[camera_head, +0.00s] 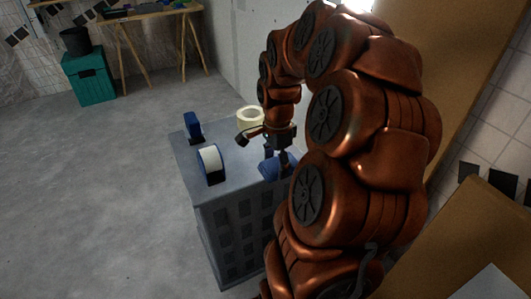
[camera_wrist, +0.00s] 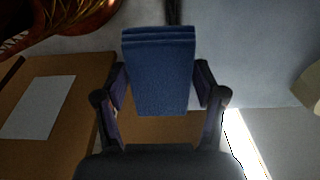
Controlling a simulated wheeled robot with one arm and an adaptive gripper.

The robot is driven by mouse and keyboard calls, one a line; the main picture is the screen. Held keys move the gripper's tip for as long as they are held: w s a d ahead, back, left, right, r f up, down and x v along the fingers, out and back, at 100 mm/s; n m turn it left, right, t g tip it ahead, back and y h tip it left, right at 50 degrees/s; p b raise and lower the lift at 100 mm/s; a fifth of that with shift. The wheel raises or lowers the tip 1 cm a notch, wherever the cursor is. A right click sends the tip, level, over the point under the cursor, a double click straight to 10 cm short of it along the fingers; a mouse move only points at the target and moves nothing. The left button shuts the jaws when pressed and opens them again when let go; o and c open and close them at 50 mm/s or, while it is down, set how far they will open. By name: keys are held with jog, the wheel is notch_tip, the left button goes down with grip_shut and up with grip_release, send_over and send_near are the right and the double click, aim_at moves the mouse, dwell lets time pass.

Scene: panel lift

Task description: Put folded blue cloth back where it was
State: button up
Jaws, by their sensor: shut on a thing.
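The folded blue cloth (camera_wrist: 158,70) shows in the wrist view as a layered block, with its folds at the top edge. My gripper (camera_wrist: 160,88) has one finger on each side of it and is shut on it. In the head view my gripper (camera_head: 283,153) points down over the right part of the grey cabinet top (camera_head: 232,172). The cloth (camera_head: 270,166) shows there as a blue patch, partly hidden by my gripper and arm. I cannot tell whether it touches the cabinet top.
On the cabinet stand a blue-and-white roll (camera_head: 209,162), a small blue upright object (camera_head: 193,126) and a cream ring-shaped roll (camera_head: 250,118). The roll is close to my gripper. A teal box (camera_head: 90,78) and a wooden table (camera_head: 150,12) stand farther back. Floor at left is clear.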

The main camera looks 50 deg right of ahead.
jog(key=w+d, duration=0.1)
jog(key=w, duration=0.2)
jog(key=w+d, duration=0.2)
jog(key=w, duration=0.1)
jog(key=w+d+f+b, duration=0.1)
jog(key=w+d, duration=0.1)
jog(key=shift+w, duration=0.4)
notch_tip(320, 180, down, 4)
jog(key=shift+r+b, duration=0.2)
jog(key=shift+b, duration=0.25)
jog(key=o, duration=1)
jog(key=shift+r, duration=0.15)
